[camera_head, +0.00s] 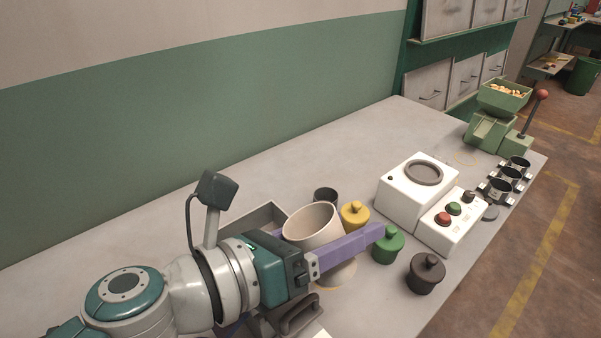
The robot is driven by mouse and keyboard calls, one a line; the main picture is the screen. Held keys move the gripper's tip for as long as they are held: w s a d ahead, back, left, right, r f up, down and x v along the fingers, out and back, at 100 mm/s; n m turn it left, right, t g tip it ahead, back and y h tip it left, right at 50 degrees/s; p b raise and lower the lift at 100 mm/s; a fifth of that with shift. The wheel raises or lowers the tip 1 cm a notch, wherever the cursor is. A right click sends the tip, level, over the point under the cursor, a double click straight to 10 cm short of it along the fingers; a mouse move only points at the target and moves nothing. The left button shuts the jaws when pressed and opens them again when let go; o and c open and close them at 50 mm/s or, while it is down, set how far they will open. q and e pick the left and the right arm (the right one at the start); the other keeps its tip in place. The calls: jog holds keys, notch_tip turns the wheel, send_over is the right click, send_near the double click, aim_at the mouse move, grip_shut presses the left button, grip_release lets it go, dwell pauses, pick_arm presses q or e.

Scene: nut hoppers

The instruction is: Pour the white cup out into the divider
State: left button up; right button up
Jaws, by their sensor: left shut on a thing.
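The white cup (306,222) is held up off the table by my left gripper (338,248). A purple finger crosses the front of the cup; the other finger is mostly hidden behind it. The cup's wide mouth faces up and looks tilted toward the upper left; its contents cannot be made out. A grey open metal box (257,219), which may be the divider, stands just behind and left of the cup. The cup and my arm hide much of it, so its inside is unclear. No right gripper can be made out.
Yellow (355,214), green (388,245) and dark (426,273) lidded pots stand right of the cup, with a dark cup (325,196) behind. Farther right are a white machine (404,200), a button box (450,226), and a green hopper (504,95). The back of the table is clear.

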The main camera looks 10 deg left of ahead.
pick_arm(q)
jog(key=p, duration=0.1)
jog(key=d+r+m+p, duration=0.1)
jog(key=p, duration=0.1)
jog(key=shift+s+d+y, duration=0.25)
jog(key=shift+y, duration=0.15)
notch_tip(320, 180, down, 7)
jog(key=d+m+y+b, duration=0.2)
jog(key=m+b, duration=0.1)
jog(key=shift+s+d, duration=0.15)
jog(key=shift+s, duration=0.2)
